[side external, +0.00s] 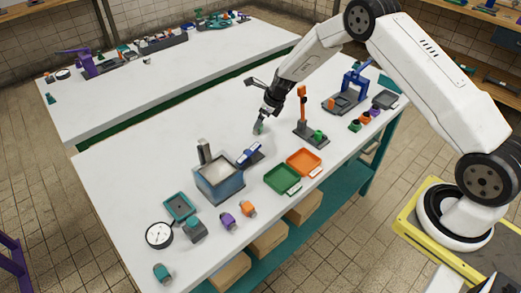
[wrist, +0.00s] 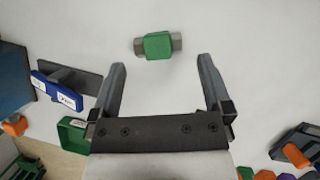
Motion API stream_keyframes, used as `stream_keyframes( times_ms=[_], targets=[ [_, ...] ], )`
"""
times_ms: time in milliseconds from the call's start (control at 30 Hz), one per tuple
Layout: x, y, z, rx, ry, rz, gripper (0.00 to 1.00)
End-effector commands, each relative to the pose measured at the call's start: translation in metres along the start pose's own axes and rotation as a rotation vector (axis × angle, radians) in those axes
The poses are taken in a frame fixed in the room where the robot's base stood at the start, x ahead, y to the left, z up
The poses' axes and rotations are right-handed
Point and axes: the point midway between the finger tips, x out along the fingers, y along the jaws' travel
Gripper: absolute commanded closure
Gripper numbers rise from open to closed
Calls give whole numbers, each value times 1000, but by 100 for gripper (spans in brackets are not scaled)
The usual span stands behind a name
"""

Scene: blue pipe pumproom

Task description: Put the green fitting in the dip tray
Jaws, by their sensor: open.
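The green fitting (wrist: 158,46) has a green middle and grey ends. It lies on the white tabletop just beyond my fingertips in the wrist view, and shows small under my gripper in the side view (side external: 259,128). My gripper (wrist: 161,68) is open and empty. Its two fingers are apart, with the fitting ahead of the gap between them. In the side view my gripper (side external: 264,116) points down near the middle of the table. No container is clearly marked as the dip tray; a blue-grey open tub (side external: 219,181) with a pale inside stands to the left of my gripper.
A blue labelled piece (side external: 250,154) stands between tub and gripper. A green tray (side external: 282,179) and an orange tray (side external: 304,162) lie near the front edge. A small teal tray (side external: 180,207) is further left. An orange post (side external: 302,100) stands right of my gripper.

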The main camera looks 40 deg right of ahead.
Motion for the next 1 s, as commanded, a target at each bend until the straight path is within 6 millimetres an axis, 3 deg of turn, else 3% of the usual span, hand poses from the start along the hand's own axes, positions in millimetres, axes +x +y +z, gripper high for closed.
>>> stream_keyframes(
  times_ms=[433, 1000],
  targets=[
    [41, 3, 0, 0, 2, 1, 0],
    [46, 3, 0, 0, 1, 0, 0]
  ],
)
